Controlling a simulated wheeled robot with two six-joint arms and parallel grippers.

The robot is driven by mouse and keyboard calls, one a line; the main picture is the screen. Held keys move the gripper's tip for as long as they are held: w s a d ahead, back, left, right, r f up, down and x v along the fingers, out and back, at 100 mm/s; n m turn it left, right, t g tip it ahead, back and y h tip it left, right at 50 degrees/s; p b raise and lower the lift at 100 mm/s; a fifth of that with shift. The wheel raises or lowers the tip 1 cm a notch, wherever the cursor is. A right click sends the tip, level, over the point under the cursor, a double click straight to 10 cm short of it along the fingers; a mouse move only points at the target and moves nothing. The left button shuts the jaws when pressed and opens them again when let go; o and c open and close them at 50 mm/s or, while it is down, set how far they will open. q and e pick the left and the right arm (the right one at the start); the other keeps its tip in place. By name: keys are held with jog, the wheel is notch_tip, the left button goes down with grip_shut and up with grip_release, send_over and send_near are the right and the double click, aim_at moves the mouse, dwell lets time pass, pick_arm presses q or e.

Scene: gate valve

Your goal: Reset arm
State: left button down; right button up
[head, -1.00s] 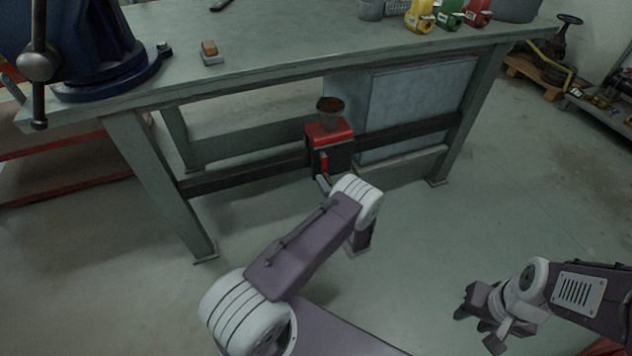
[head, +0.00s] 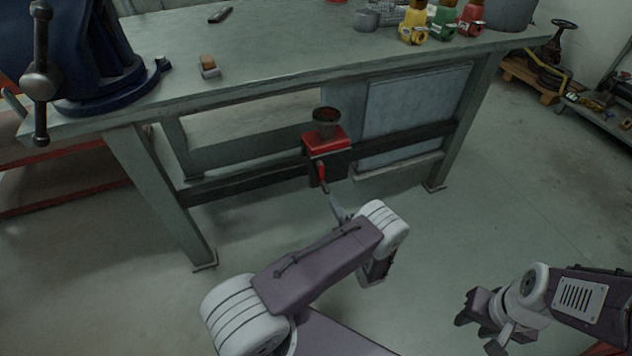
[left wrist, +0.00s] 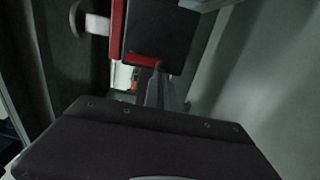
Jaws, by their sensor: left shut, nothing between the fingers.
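My left arm (head: 320,262) reaches from the bottom toward the bench. Its slim grey gripper (head: 337,207) shows partly, just below the red lever (head: 321,178) of a red and black box unit on the bench rail; the rest is hidden behind my arm. In the left wrist view the grey fingers (left wrist: 165,92) are together and empty, beside the red lever (left wrist: 143,60). I cannot tell whether they touch it. My right gripper (head: 478,328) hangs over the floor at the lower right, its fingers apart with nothing between them.
The red-topped box (head: 326,142) carries a round cup.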

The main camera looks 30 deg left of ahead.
pick_arm(q)
jog(key=shift+s, duration=0.45)
